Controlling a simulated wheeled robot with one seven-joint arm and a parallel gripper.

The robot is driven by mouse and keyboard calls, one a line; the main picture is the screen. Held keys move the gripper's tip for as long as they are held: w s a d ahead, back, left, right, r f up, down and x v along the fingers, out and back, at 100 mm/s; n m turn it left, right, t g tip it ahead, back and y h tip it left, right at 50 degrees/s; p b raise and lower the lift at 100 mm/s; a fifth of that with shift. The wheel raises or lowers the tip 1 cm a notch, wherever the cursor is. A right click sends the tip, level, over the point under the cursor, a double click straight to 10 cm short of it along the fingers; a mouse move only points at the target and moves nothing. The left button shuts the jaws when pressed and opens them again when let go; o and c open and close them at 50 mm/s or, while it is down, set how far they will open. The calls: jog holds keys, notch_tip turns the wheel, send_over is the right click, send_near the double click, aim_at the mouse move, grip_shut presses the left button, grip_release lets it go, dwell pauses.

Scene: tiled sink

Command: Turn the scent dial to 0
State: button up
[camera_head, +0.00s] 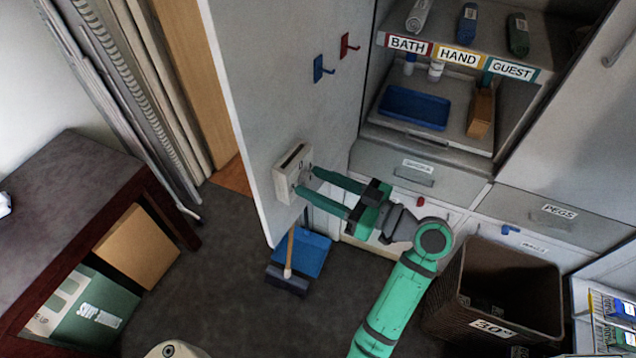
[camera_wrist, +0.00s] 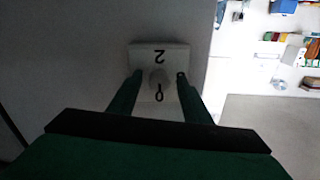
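The scent dial is a round grey knob (camera_wrist: 159,77) on a pale box (camera_head: 289,181) fixed to the inner face of an open white cabinet door. In the wrist view the box face (camera_wrist: 176,52) carries an upside-down "2" above the knob and a mark like a "0" below it. I cannot tell exactly where the knob points. My green gripper (camera_head: 307,181) reaches the box from the right, with its fingers spread. In the wrist view my gripper (camera_wrist: 159,76) has one finger on each side of the knob, with a visible gap to each.
The open door (camera_head: 268,80) also bears a blue hook (camera_head: 322,69) and a red hook (camera_head: 348,45). A broom (camera_head: 289,277) and blue dustpan (camera_head: 306,254) are below the door. A brown basket (camera_head: 500,295) stands right of my arm. Cabinet shelves are behind.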

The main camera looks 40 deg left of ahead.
jog(key=w+d, duration=0.1)
jog(key=d, duration=0.9)
jog(key=shift+w+d, duration=0.15)
jog(key=shift+d, duration=0.2)
jog(key=shift+f, duration=0.1)
